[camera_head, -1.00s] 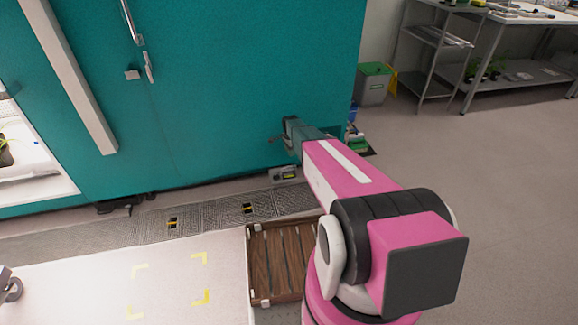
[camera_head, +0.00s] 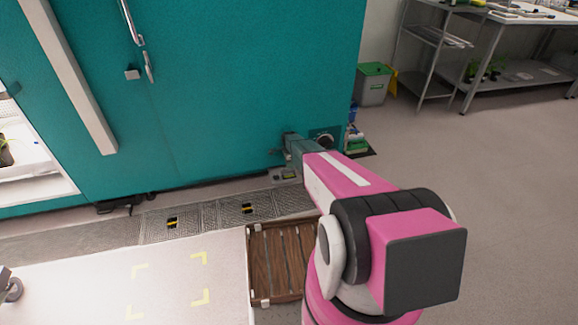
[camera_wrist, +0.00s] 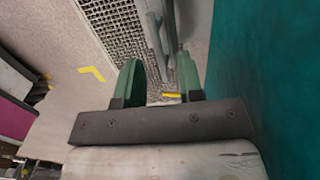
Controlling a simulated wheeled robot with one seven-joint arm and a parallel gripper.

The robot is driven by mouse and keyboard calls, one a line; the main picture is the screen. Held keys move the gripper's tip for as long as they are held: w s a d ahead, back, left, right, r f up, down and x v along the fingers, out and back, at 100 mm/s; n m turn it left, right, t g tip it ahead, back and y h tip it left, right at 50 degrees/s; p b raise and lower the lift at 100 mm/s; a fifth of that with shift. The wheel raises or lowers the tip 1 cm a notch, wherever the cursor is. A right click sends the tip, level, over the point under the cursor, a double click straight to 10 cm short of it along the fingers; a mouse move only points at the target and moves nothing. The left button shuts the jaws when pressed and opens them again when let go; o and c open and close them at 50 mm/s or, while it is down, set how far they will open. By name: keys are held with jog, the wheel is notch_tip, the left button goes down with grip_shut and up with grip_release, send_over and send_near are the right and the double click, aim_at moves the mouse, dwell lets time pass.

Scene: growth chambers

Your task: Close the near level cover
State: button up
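My gripper (camera_head: 288,146) is at the lower right of the teal wall (camera_head: 230,80), low above the floor, its tip small and partly hidden by my arm. In the wrist view my gripper (camera_wrist: 158,82) has two green fingers standing apart. Grey bars (camera_wrist: 160,40) and a yellow strip (camera_wrist: 171,95) show through the gap, and I cannot tell whether anything touches the fingers. I cannot tell which part is the near level cover.
A low box (camera_head: 285,175) sits at the wall's foot beneath my gripper. Floor grating (camera_head: 195,219) runs along the wall. A wooden slatted pallet (camera_head: 280,263) lies in front. A grey bin with a green lid (camera_head: 373,84) stands beyond the wall's corner. The right floor is clear.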

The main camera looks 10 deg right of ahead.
jog(key=shift+f, duration=0.85)
grip_shut()
jog(key=shift+s, duration=0.1)
